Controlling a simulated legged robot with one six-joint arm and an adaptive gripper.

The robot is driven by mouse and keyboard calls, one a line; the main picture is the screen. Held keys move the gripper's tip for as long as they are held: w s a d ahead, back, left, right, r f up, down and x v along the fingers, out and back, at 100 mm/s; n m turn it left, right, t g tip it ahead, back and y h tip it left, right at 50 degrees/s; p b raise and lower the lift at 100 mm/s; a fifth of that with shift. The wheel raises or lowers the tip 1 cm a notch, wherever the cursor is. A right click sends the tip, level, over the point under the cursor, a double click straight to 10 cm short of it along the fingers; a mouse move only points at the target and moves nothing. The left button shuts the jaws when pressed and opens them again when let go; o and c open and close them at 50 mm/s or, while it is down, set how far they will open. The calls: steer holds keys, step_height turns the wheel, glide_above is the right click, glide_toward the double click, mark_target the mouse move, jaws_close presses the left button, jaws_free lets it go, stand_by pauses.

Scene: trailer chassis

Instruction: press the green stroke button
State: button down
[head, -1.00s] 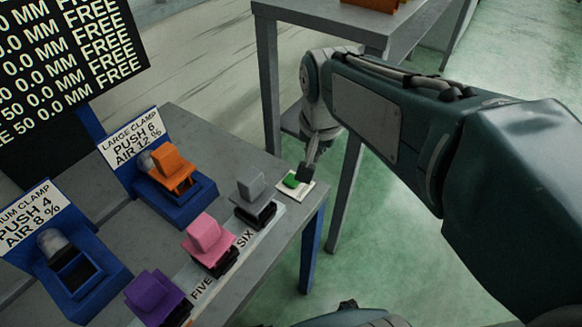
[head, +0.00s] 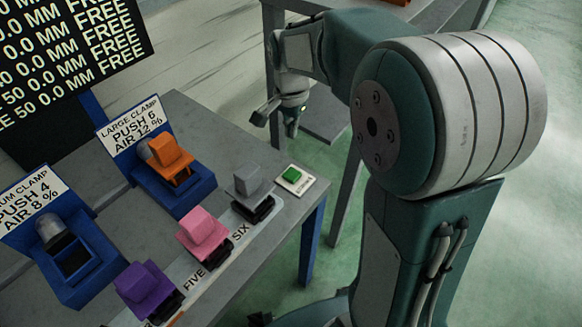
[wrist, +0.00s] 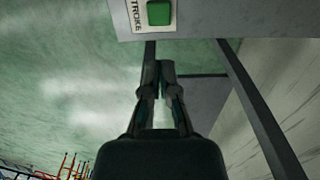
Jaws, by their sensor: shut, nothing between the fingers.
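The green stroke button (head: 292,174) sits on a small white plate (head: 304,187) at the right corner of the grey bench. In the wrist view the button (wrist: 160,12) is at the top edge, beside the partly cut-off STROKE label. My gripper (wrist: 158,66) has its fingertips together with nothing between them. They point toward the button and are apart from it. In the head view the end of my arm is above and behind the bench corner, clear of the button.
On the grey bench (head: 252,142) stand grey (head: 249,182), pink (head: 203,232) and purple (head: 144,287) blocks on black holders. An orange block (head: 171,154) sits in the blue large clamp (head: 185,199). Another grey table (head: 329,118) stands behind. Green floor (head: 325,245) is open right of the bench.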

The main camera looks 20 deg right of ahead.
mark_target(292, 174)
steer(key=f, duration=1.4)
steer(key=shift+d, duration=0.2)
